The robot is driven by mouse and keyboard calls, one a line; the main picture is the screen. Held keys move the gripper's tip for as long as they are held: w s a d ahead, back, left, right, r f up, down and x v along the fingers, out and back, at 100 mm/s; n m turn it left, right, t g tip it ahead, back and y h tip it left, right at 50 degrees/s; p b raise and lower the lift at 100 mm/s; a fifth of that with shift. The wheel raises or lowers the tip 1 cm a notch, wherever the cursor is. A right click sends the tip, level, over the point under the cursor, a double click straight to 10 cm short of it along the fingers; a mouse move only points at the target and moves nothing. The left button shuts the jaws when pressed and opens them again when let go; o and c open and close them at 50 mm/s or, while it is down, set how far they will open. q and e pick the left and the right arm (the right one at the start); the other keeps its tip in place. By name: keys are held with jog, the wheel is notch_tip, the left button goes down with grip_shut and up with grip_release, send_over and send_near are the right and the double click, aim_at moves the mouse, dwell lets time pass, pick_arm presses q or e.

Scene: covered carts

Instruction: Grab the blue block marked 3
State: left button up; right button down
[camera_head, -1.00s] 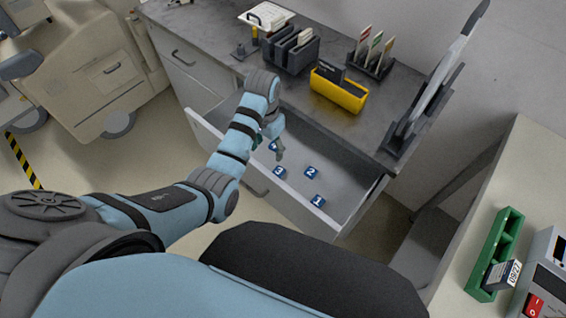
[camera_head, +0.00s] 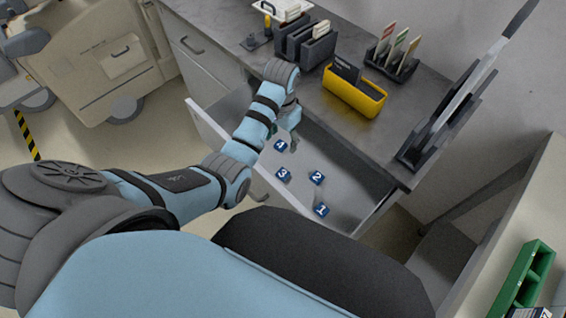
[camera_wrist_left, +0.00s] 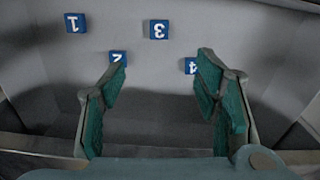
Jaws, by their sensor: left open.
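The blue block marked 3 (camera_head: 283,174) lies on the floor of the open drawer (camera_head: 345,175), near its front wall. It shows upside down in the left wrist view (camera_wrist_left: 159,29), beyond my left fingertips. My left gripper (camera_head: 292,125) is over the back left part of the drawer; in the wrist view its green-padded fingers (camera_wrist_left: 162,75) are spread wide, with nothing between them. The block marked 2 (camera_wrist_left: 118,57) is just beyond one fingertip, and the block marked 4 (camera_wrist_left: 191,66) is partly hidden by the other. My right gripper is not in view.
The block marked 1 (camera_head: 321,209) lies near the drawer's right end. The counter above holds a yellow bin (camera_head: 355,92), a dark file rack (camera_head: 304,44) and a slanted panel (camera_head: 465,85). The drawer walls enclose the blocks. A green tray (camera_head: 524,279) is at lower right.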

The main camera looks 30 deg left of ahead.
pick_arm(q)
jog(key=b, duration=0.5)
send_near(283, 173)
notch_tip(283, 173, down, 9)
jog(key=b, duration=0.5)
jog(key=shift+s+r, duration=0.1)
jog(key=shift+s, duration=0.05)
jog(key=shift+r, duration=0.1)
jog(key=c, duration=1.2)
